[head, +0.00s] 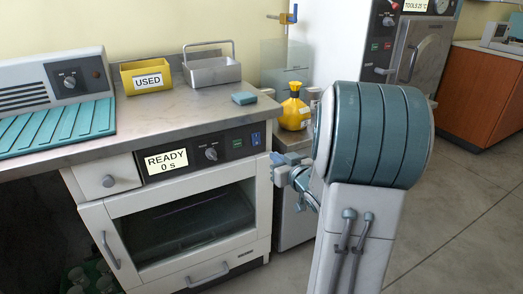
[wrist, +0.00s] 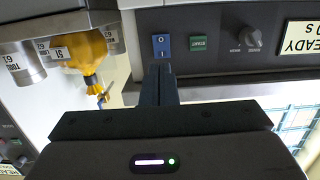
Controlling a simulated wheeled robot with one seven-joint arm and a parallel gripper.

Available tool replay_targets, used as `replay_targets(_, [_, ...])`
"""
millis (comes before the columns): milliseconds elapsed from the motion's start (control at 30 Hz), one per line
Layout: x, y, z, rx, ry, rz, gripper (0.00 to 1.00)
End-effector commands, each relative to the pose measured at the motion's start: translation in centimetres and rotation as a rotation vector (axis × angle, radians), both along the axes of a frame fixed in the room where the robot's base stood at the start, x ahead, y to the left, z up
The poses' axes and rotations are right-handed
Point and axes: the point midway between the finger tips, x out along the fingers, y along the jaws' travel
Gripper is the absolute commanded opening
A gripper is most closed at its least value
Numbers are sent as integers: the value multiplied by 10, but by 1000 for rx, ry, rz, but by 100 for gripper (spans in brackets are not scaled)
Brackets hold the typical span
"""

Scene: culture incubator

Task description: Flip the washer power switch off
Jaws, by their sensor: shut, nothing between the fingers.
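The washer (head: 190,215) stands under the counter, with a dark control panel (head: 225,146) along its top. Its blue power switch (head: 255,139) is at the panel's right end. In the wrist view, which appears upside down, the blue rocker switch (wrist: 162,45) carries small white marks; I cannot tell which way it is set. My gripper (head: 277,160) is shut and empty, just right of and below the switch in the head view. In the wrist view its fingertips (wrist: 160,66) point at the switch, very close; contact cannot be told.
A green START button (wrist: 198,43) sits beside the switch, then a knob (wrist: 250,40) and the READY 0 s display (head: 166,161). A yellow bottle (head: 294,108) stands right of the counter. A yellow USED bin (head: 147,77) and a teal block (head: 244,98) rest on top.

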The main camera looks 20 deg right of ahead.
Motion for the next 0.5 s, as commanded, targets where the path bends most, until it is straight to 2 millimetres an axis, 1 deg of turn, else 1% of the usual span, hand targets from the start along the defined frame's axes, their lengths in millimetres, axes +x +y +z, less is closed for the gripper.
replay_targets(33, [12, 2, -5, 0, -1, 4, 0])
replay_targets(100, [27, 2, -7, -1, -1, 3, 0])
replay_targets(300, [68, 3, -12, 0, 0, 2, 0])
replay_targets(400, [82, 4, -13, 0, 0, 1, 0])
replay_targets(500, [92, 3, -13, -1, 0, 0, 0])
